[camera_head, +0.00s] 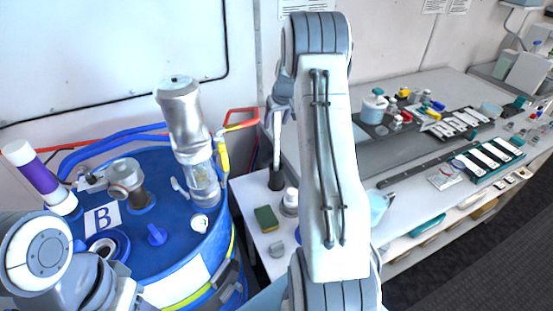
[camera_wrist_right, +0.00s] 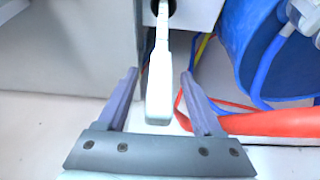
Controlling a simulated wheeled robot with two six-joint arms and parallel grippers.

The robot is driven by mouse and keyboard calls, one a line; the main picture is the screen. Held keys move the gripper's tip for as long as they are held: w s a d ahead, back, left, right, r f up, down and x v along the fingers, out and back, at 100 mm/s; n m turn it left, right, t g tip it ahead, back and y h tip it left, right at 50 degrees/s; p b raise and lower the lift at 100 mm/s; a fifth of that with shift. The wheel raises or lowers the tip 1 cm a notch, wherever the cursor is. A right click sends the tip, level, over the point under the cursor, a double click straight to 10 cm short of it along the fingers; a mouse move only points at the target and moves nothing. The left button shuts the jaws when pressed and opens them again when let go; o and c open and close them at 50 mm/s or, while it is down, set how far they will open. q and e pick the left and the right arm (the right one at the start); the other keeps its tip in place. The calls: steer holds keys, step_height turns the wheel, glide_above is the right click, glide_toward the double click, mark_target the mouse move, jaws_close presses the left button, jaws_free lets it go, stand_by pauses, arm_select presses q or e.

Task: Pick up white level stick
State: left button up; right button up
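The white level stick (camera_wrist_right: 159,85) shows in the right wrist view, with one end in a dark round hole at the top and its wide end toward me. My right gripper (camera_wrist_right: 158,75) is open, with one finger on each side of the stick and a visible gap to both. In the head view the stick (camera_head: 277,150) stands upright in a dark holder (camera_head: 276,180) on the white bench. There my right gripper (camera_head: 275,115) is at its upper part, partly hidden behind my right arm. My left arm shows at the lower left, but its fingers do not show.
A blue drum (camera_head: 180,245) with a metal cylinder (camera_head: 184,115) and hoses stands at left. A red pipe (camera_wrist_right: 270,122) runs close to the right finger. A green sponge (camera_head: 266,218) lies on the bench. A workbench with trays (camera_head: 490,160) and small parts extends right.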

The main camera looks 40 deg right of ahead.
jaws_close()
steer(key=shift+r, duration=0.1)
stand_by(1.2)
